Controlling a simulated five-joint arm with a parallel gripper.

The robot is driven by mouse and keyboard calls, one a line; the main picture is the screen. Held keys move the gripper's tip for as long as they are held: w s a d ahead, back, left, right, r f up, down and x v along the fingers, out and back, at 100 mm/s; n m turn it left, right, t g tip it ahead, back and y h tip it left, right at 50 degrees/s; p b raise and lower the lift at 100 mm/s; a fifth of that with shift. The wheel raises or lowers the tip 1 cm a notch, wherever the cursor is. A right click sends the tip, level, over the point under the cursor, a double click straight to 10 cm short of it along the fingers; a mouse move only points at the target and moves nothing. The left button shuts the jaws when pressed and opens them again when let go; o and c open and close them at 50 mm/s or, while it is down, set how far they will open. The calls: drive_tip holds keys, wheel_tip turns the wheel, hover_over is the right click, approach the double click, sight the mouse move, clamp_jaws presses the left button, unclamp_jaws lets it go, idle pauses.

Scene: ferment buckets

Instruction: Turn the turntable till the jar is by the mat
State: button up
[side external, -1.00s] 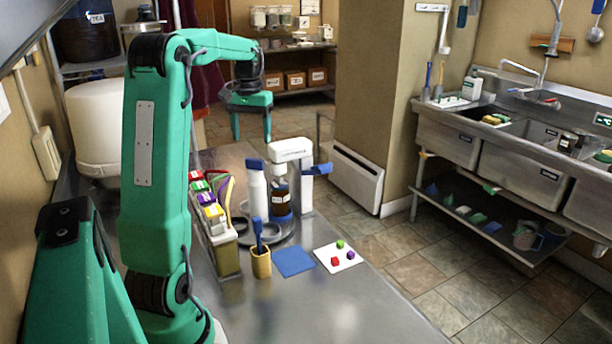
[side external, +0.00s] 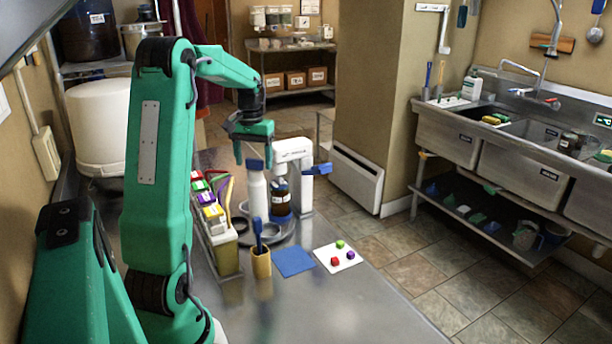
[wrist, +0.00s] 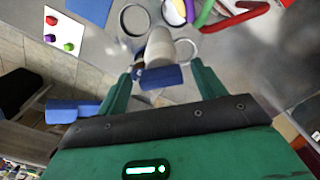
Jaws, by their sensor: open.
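The turntable (side external: 247,236) is a low grey disc with ring-shaped places on the metal counter. It also shows in the wrist view (wrist: 183,50). The blue mat (side external: 294,262) lies flat in front of the turntable, apart from the jar. My gripper (side external: 253,160) is open and empty, its fingers pointing down around the top of the white post. In the wrist view the post (wrist: 160,47) shows between the fingers (wrist: 162,75); the jar is mostly hidden.
A white card (side external: 338,257) with small coloured cubes lies right of the mat. A tan cup (side external: 262,264) with a blue tool stands left of the mat. A bin of coloured packets (side external: 220,245) stands further left. The counter front is clear.

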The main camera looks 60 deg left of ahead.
drive_tip(key=c, duration=1.4)
